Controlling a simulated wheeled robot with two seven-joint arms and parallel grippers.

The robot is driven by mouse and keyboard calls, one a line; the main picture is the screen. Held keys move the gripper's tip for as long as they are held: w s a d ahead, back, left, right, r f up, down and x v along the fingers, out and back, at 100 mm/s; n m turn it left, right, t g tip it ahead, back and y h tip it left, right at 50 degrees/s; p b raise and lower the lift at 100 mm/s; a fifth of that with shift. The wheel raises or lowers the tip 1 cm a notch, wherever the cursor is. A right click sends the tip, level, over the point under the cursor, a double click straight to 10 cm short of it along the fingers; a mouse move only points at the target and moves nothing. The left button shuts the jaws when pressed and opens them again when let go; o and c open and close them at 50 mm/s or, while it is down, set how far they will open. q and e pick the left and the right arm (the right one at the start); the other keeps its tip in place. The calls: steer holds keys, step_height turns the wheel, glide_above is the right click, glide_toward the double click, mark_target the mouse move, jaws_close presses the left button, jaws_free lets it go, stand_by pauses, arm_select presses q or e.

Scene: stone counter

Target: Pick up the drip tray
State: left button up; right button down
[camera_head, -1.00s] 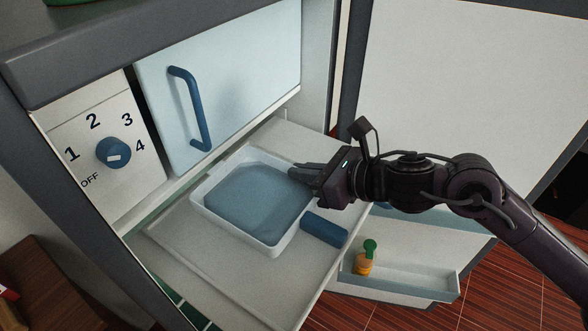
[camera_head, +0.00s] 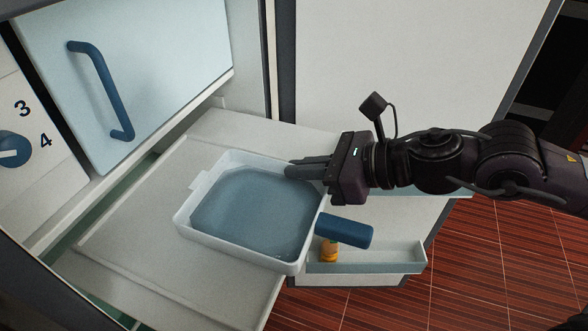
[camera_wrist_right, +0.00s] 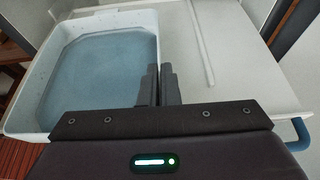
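The drip tray (camera_head: 300,262) is a white square tray with blue-grey liquid or a blue-grey floor inside. It lies over the pale shelf, its near corner reaching past the shelf's front edge. In the right wrist view the fingers (camera_wrist_right: 161,84) are close together on the wall of the tray (camera_wrist_right: 30,122). Whether the tray is clear of the shelf cannot be told. My left gripper is not in view.
The pale shelf (camera_head: 140,235) extends left of the tray. Above it is a light blue door with a blue handle (camera_head: 103,90). A knob (camera_head: 12,150) is at far left.

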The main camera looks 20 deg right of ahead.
steer(key=shift+s+d+f+b, duration=0.1)
steer(key=shift+s+d+b, duration=0.5)
steer(key=shift+d+b, duration=0.35)
steer(key=shift+s+d+r+p, duration=0.15)
steer(key=shift+r+p, duration=0.2)
steer(key=shift+p, duration=0.3)
steer(key=d+p, duration=0.1)
steer(key=s+p, duration=0.1)
steer(key=p, duration=0.1)
steer(key=shift+s+d+f, duration=0.15)
steer(key=shift+s+d, duration=0.05)
steer(key=shift+d, duration=0.2)
steer(key=shift+s+d, duration=0.1)
steer(key=shift+d, duration=0.05)
